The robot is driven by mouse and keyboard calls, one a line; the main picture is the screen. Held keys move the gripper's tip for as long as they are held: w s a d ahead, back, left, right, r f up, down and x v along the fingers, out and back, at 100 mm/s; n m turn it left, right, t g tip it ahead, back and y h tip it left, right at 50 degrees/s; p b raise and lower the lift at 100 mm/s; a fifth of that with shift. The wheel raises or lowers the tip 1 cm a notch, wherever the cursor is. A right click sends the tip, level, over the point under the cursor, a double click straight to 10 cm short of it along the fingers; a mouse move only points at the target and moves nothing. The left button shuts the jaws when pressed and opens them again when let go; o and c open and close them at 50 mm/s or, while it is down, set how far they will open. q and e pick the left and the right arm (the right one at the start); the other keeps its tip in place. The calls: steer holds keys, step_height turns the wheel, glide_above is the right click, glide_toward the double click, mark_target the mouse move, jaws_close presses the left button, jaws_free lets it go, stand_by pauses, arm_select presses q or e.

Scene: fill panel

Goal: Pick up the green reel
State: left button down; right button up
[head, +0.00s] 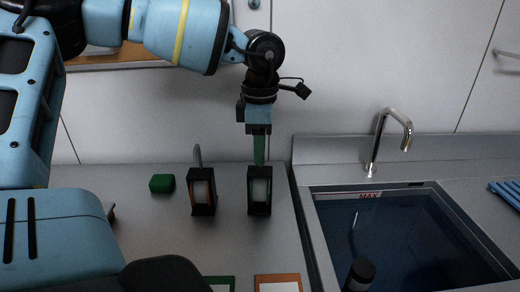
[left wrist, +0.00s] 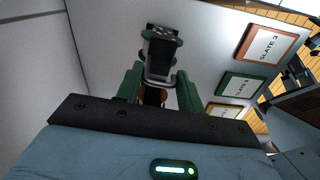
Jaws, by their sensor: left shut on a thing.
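I take the upright dark-framed piece with green edging and a pale middle to be the green reel (head: 259,190). It is on the counter side, left of the sink, in the head view. My left gripper (head: 259,158) points straight down above it and is shut at its top, where a narrow green part shows. In the left wrist view, green uprights flank a dark and grey piece (left wrist: 160,55) ahead of the gripper (left wrist: 158,95). I cannot tell whether its base touches the counter. My right gripper is not in view.
A similar frame with orange edging (head: 203,190) stands close on the left. A green block (head: 161,184) lies farther left. The sink (head: 318,225) and tap (head: 376,145) are on the right. Orange (left wrist: 270,42) and green (left wrist: 240,88) slates lie on the counter.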

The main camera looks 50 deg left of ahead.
arm_select(q)
steer(key=shift+r, duration=0.4)
step_height(320, 180, up, 2)
steer(key=shift+r, duration=0.15)
steer(key=w+d+r+b, duration=0.1)
steer(key=d+b, duration=0.1)
steer(key=d, duration=1.4)
steer(key=shift+r, duration=0.3)
steer(key=shift+w, duration=0.1)
